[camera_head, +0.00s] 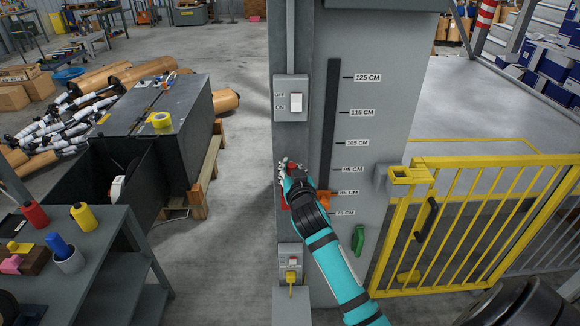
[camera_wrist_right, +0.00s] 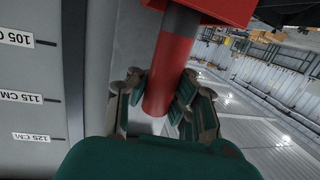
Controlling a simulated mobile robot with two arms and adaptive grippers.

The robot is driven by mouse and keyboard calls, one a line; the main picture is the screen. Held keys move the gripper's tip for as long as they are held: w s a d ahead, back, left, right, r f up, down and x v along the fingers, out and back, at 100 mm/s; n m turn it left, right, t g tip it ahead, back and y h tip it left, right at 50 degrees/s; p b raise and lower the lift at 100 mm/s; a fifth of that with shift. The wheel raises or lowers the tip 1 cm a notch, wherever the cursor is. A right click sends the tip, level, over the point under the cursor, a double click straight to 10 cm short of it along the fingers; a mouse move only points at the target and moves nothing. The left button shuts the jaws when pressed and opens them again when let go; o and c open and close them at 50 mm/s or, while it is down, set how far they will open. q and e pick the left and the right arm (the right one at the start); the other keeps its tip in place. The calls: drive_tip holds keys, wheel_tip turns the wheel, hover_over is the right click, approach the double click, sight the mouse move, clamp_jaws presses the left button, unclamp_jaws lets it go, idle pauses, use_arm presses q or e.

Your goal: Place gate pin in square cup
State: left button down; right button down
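A red pin (camera_wrist_right: 163,88) with a dark grey section shows in the right wrist view, meeting a red block (camera_wrist_right: 215,8); I take it as the gate pin. My right gripper (camera_wrist_right: 163,95) has its fingers on both sides of the red part; whether they press on it is unclear. In the head view the right gripper (camera_head: 292,175) is at the column's left edge, with a bit of red at its tips. My left gripper is not in view.
The grey column (camera_head: 348,130) carries a height scale and a switch box (camera_head: 291,98). A green handle (camera_head: 358,239) is low on it. A workbench (camera_head: 105,270) with coloured cylinders stands at left, before a dark bin (camera_head: 155,120). Open floor lies behind the gate.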

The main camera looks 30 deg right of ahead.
drive_tip(key=c, duration=2)
unclamp_jaws()
drive_tip(key=shift+f, duration=0.2)
drive_tip(key=o, duration=0.6)
drive_tip(key=shift+r, duration=0.1)
drive_tip(key=shift+s+a+r, duration=0.1)
drive_tip(key=shift+r, duration=0.05)
drive_tip(key=shift+b+v, duration=1)
drive_tip(key=shift+v, duration=4.9)
